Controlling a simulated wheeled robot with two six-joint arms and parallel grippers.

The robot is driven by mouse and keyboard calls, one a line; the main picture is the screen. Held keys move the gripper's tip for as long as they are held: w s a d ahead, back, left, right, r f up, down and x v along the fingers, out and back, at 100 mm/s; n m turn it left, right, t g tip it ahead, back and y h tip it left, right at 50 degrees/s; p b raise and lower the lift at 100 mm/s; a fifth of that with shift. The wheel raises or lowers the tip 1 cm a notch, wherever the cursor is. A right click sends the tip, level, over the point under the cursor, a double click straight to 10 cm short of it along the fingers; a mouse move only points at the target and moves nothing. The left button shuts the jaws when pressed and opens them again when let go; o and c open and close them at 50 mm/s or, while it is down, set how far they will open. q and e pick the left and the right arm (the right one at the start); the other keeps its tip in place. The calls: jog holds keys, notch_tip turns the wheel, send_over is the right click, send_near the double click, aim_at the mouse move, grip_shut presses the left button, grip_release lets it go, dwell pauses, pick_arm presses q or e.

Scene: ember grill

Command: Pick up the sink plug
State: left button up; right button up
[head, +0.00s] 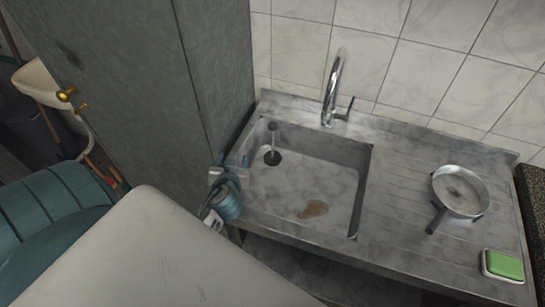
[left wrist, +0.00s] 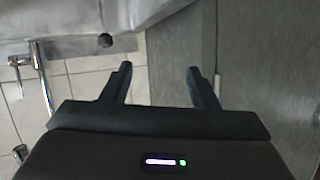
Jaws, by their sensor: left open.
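A dark round spot (head: 272,158) lies at the back left of the steel sink basin (head: 335,148), with a thin pale line running up from it to a small knob on the back wall. It looks like the sink plug or the drain, but I cannot tell which. A dark round thing (left wrist: 105,40) also shows in the left wrist view, left of the fingers. My left gripper (head: 233,160) is open and empty at the sink's left edge, left of the dark spot and apart from it. Its two fingers (left wrist: 160,67) are spread. My right gripper is not in view.
A tap (head: 333,92) rises behind the basin. A brown stain (head: 314,209) marks the basin floor. A pan (head: 461,192) and a green sponge (head: 504,266) in a dish are on the drainboard at right. A tall grey cabinet (head: 140,80) stands close on the left.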

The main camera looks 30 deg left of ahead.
pick_arm(q)
jog(key=w+a+m+t+h, duration=0.1)
jog(key=w+t, duration=0.3)
jog(key=w, duration=0.3)
jog(key=m+t+h, duration=0.1)
jog(key=m+h, duration=0.3)
jog(key=h, duration=0.2)
send_near(270, 127)
jog(key=w, duration=0.3)
jog(key=w+f+b, duration=0.1)
jog(key=w, duration=0.3)
jog(key=shift+w+a+f, duration=0.1)
jog(key=shift+w+f, duration=0.1)
jog(key=shift+f, duration=0.05)
jog(key=w+b, duration=0.1)
jog(key=w, duration=0.2)
jog(key=shift+w+a, duration=0.15)
jog(key=shift+w+f, duration=0.1)
jog(key=shift+w, duration=0.4)
jog(key=shift+s, duration=0.1)
